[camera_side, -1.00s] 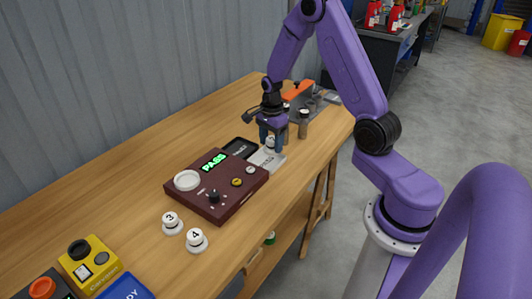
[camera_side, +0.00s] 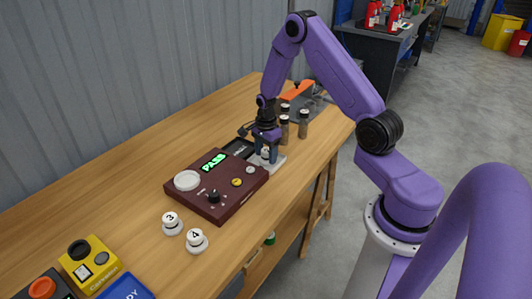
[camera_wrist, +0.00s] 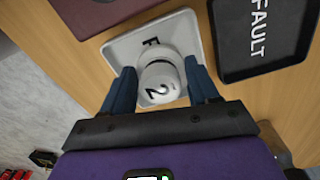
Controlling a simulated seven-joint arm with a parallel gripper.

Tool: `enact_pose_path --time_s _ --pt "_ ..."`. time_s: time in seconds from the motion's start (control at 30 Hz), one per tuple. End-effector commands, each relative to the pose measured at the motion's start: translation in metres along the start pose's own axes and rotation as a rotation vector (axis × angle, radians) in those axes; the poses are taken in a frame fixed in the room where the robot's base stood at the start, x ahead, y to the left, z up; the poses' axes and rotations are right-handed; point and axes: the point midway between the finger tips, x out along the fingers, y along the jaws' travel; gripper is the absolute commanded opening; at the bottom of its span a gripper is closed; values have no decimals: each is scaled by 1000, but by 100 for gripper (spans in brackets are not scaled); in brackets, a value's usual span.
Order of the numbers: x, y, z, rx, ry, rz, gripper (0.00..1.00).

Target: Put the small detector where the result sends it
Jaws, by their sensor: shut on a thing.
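The small white detector marked 2 (camera_wrist: 160,82) is between the fingers of my gripper (camera_wrist: 162,88), which is shut on it. In the wrist view it appears over the white tray (camera_wrist: 190,28); whether it touches the tray floor I cannot tell. One letter of the tray's label shows; the detector hides the rest. In the side view my gripper (camera_side: 266,156) is low at the white tray (camera_side: 281,163). The black tray (camera_wrist: 262,72) reads FAULT and lies beside the white one.
Detectors 3 (camera_side: 171,223) and 4 (camera_side: 197,240) stand on the wooden bench in front of the tester. A yellow device (camera_side: 90,263) is at lower left. Several dark-topped cylinders (camera_side: 303,124) stand behind my gripper.

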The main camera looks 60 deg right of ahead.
Motion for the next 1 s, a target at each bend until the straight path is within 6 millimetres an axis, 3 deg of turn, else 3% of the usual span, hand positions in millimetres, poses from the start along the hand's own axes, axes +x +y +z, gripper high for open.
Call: enact_pose_path --time_s 0.13,0.17,0.2,0.63,1.0 --pt "3 0 0 -1 0 0 23" --pt "3 0 0 -1 0 0 66" --pt "3 0 0 -1 0 0 70" --pt "-7 -1 0 0 0 -3 70" --pt "-69 -1 0 -1 1 -6 70"
